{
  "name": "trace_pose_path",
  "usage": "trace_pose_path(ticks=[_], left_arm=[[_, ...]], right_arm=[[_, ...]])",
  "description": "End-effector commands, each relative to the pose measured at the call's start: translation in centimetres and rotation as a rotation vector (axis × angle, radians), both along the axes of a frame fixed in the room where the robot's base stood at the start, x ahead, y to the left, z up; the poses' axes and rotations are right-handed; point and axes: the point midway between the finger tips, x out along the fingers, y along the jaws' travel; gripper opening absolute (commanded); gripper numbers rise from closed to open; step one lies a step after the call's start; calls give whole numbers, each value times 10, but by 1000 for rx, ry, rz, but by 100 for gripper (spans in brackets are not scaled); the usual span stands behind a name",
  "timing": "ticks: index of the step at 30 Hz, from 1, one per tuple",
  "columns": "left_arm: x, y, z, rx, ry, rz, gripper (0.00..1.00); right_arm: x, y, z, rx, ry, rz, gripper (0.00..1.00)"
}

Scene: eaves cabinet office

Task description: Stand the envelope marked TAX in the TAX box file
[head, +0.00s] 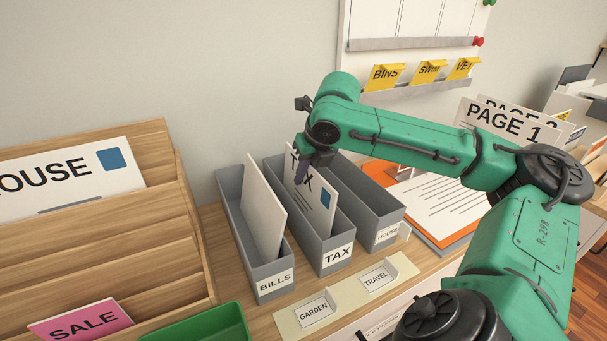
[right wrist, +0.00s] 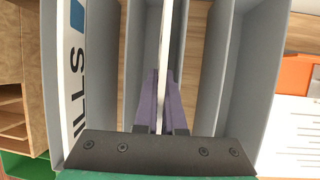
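The white envelope marked TAX (head: 318,198), with a blue square, stands upright in the head view with its lower part inside the grey TAX box file (head: 336,256). Whether its bottom edge touches the box floor is hidden. My right gripper (head: 301,173) is at the envelope's top edge and covers part of its lettering. In the right wrist view its purple fingers (right wrist: 162,85) lie on either side of the thin white envelope edge (right wrist: 166,40), closed on it. The box walls run on both sides. My left gripper is not in view.
A BILLS box file (head: 274,280) holding a white envelope (head: 263,212) stands left of the TAX box, and a HOUSE box file (head: 388,234) stands right. A wooden rack (head: 185,262), a green tray (head: 205,325) and GARDEN and TRAVEL labels (head: 345,296) are nearby.

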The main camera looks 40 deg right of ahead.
Motion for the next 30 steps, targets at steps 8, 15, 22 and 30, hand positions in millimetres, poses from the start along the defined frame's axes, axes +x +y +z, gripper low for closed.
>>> trace_pose_path(ticks=[8, 15, 22, 30], left_arm=[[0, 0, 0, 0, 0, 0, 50], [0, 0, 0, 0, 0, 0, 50], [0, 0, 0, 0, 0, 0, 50], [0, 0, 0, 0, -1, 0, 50]], right_arm=[[0, -1, 0, -1, 0, 0, 42], [0, -1, 0, -2, 1, -2, 42], [0, -1, 0, -3, 1, -2, 54], [0, -2, 0, -5, 1, -4, 54]])
